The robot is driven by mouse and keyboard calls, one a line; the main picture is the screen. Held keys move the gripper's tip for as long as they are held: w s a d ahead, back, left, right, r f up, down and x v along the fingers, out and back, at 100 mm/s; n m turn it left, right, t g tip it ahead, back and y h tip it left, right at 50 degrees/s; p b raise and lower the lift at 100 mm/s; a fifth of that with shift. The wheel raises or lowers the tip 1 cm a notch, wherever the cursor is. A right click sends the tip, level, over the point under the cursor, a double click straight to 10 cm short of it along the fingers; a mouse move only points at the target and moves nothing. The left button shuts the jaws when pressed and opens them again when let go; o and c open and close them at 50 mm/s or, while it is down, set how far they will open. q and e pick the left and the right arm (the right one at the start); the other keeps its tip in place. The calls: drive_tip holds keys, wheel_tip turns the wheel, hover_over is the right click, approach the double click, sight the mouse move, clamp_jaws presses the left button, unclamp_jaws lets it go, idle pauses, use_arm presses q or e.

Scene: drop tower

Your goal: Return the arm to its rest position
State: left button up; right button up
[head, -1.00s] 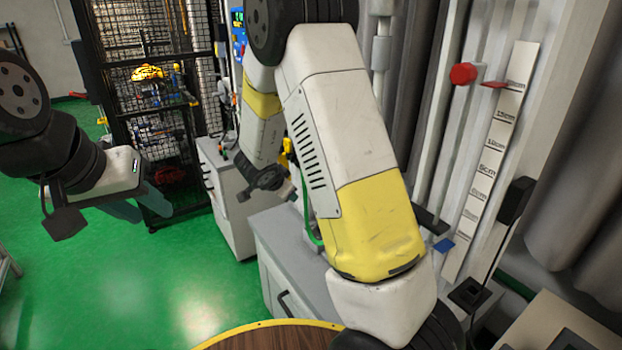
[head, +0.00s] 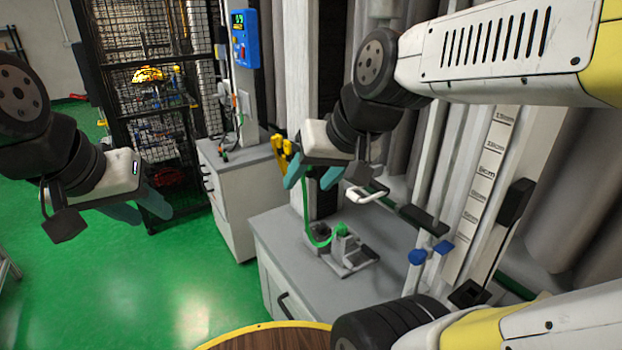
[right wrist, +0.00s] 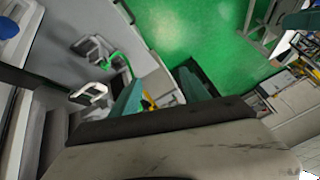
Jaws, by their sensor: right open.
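My right arm (head: 500,50) reaches in from the right edge. Its gripper (head: 311,180) has two teal fingers spread apart with nothing between them, in the air above the grey bench. The right wrist view shows the same fingers (right wrist: 160,95) apart and empty. My left gripper (head: 140,208) hangs at the left over the green floor, its teal fingers apart and empty.
A grey bench (head: 285,235) holds a small fixture (head: 345,250) with a green part. A white handle (head: 366,192) is close to my right gripper. A scale strip (head: 485,185) and blue knob (head: 417,257) stand right. A mesh cage (head: 130,90) stands behind. Green floor is clear.

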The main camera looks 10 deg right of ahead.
drive_tip(key=s+d, duration=0.1)
drive_tip(key=s+d+h, duration=0.1)
drive_tip(key=shift+s+f, duration=0.2)
drive_tip(key=shift+s, duration=0.1)
drive_tip(key=shift+a, duration=0.1)
idle(1.0)
